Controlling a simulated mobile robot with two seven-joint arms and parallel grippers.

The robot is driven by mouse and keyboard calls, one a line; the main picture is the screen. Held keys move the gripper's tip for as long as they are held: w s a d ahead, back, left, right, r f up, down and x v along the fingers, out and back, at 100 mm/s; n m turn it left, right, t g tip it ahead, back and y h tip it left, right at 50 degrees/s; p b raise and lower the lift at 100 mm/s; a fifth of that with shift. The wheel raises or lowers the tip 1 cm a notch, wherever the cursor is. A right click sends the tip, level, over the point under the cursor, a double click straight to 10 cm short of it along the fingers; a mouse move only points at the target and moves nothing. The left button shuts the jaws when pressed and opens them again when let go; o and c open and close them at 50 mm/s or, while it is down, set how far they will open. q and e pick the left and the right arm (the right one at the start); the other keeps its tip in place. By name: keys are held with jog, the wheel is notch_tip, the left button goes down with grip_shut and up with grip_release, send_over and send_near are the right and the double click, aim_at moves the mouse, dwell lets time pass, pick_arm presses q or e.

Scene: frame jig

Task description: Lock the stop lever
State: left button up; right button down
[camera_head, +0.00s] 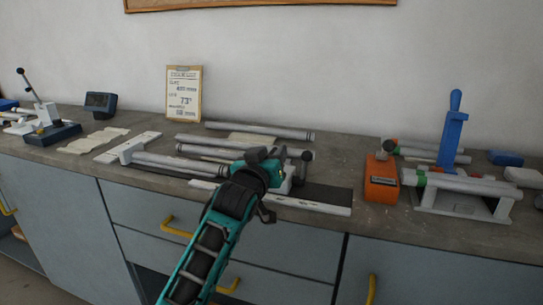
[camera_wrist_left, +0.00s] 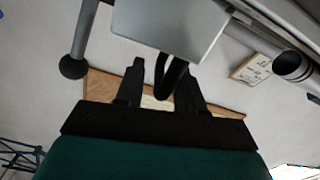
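My left gripper (camera_wrist_left: 162,72) is at the stop block of the frame jig; it also shows in the head view (camera_head: 266,165). Its two dark fingers are apart. A black curved lever-like part (camera_wrist_left: 171,76) comes from the pale stop block (camera_wrist_left: 168,22) and lies between them, nearer the right finger. I cannot tell whether they touch. A rod with a black ball knob (camera_head: 307,155) stands just right of the gripper; the knob also shows in the wrist view (camera_wrist_left: 72,67). My gripper hides part of the stop block. My right gripper is not in view.
Grey tubes (camera_head: 258,130) lie behind the jig. A clipboard (camera_head: 184,93) leans on the wall. An orange box (camera_head: 381,181) and a fixture with a blue upright handle (camera_head: 453,130) stand at the right. A lever press (camera_head: 53,131) stands at the left.

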pick_arm(q)
jog(key=shift+w+d, duration=0.1)
jog(key=shift+w, duration=0.15)
jog(key=shift+c, duration=0.4)
grip_shut()
